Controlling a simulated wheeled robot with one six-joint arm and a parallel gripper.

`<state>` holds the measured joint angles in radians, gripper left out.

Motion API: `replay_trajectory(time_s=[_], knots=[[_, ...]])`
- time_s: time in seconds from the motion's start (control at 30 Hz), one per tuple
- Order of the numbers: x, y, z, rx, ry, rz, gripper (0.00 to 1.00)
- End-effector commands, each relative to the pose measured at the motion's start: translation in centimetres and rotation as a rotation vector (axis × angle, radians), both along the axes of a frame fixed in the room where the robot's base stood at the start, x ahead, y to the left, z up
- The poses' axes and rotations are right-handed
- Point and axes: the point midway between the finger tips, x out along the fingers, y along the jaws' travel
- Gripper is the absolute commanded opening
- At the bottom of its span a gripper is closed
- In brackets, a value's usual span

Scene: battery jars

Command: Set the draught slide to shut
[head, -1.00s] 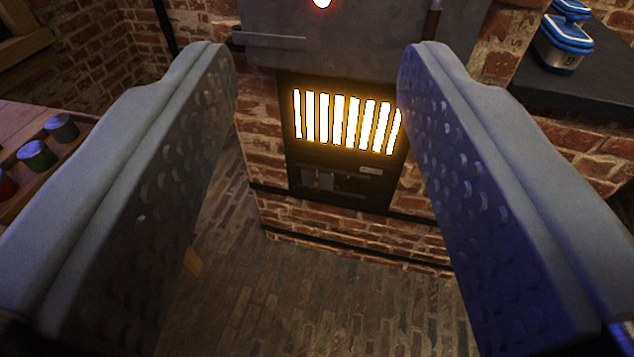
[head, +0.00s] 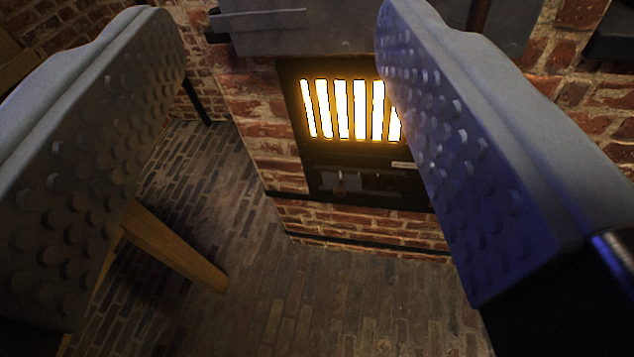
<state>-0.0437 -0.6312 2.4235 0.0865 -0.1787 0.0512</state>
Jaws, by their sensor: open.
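The draught slide (head: 341,183) is a small dark metal plate with a little upright knob, set low in the black furnace front (head: 318,165) below the glowing grate. Its right part runs towards my right finger, and I cannot tell its setting. A small pale label (head: 403,165) sits above it on the right. My gripper (head: 280,25) is open and empty. Its two studded grey fingers frame the furnace from left and right, and the slide lies beyond them, apart from both.
The bright barred grate (head: 342,108) glows above the slide. A grey metal ledge (head: 262,22) juts out at upper left. Brick walls (head: 262,110) flank the front. A wooden leg (head: 175,248) stands at lower left. The brick floor (head: 300,300) before the furnace is clear.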

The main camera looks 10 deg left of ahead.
Motion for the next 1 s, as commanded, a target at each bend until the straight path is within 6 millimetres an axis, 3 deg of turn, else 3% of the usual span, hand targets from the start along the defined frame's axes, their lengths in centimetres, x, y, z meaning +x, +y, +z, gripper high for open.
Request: replay_trajectory(time_s=[0.2,0.5,1.0], knots=[[5.3,0.8,-4.2,0.058,0.008,-0.006,0.5],[11.2,1.7,-10.5,0.129,0.008,-0.031,0.5],[17.8,2.9,-22.9,0.207,0.006,-0.102,0.5]])
